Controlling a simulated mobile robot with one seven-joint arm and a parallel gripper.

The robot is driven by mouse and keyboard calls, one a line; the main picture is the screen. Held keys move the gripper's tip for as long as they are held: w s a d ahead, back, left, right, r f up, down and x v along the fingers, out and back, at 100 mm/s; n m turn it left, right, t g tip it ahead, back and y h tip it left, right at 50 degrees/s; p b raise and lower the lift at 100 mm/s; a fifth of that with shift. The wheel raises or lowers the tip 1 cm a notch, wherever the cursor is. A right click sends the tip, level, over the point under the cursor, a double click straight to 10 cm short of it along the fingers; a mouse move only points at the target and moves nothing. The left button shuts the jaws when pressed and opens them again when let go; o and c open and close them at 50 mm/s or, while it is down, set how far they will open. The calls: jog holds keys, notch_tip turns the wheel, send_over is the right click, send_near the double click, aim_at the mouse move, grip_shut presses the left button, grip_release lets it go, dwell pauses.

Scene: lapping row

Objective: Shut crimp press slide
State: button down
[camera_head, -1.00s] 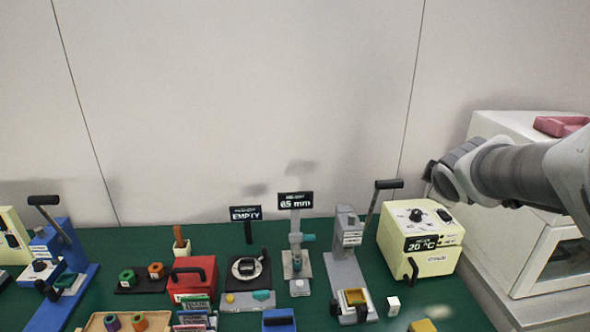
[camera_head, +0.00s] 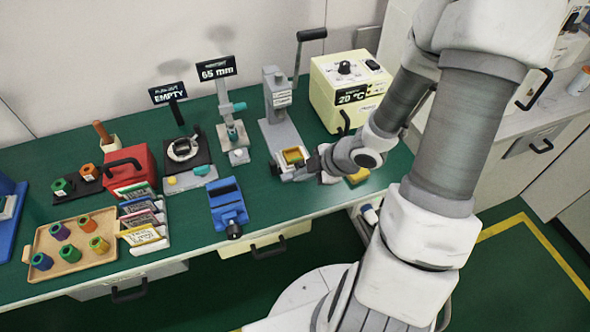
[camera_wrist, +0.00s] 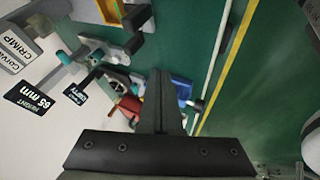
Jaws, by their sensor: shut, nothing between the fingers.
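The grey crimp press (camera_head: 280,108) stands near the back of the green bench, its black-gripped lever raised. Its slide (camera_head: 293,157) sticks out at the front, with a yellow-and-green nest on it and a black handle (camera_head: 275,168) at its left front. The press's label plate (camera_wrist: 15,45) shows at the upper left of the wrist view. My gripper (camera_wrist: 160,75) is shut and empty. In the head view it is low beside the front of the slide, mostly hidden by my wrist; I cannot tell whether it touches the handle.
A cream oven-like box (camera_head: 350,90) stands right of the press. A height gauge (camera_head: 232,130) stands to its left. A blue vise (camera_head: 228,205) sits at the bench front. A yellow block (camera_head: 358,176) lies near my wrist. Bare bench lies between vise and slide.

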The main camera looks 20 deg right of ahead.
jog(key=b+x, duration=0.4)
jog(key=x, duration=0.5)
jog(key=shift+s+d, duration=0.1)
jog(key=shift+s, duration=0.05)
jog(key=shift+w+r, duration=0.25)
jog(key=shift+w, duration=0.95)
jog(key=shift+w+p, duration=0.35)
jog(key=shift+w, duration=0.5)
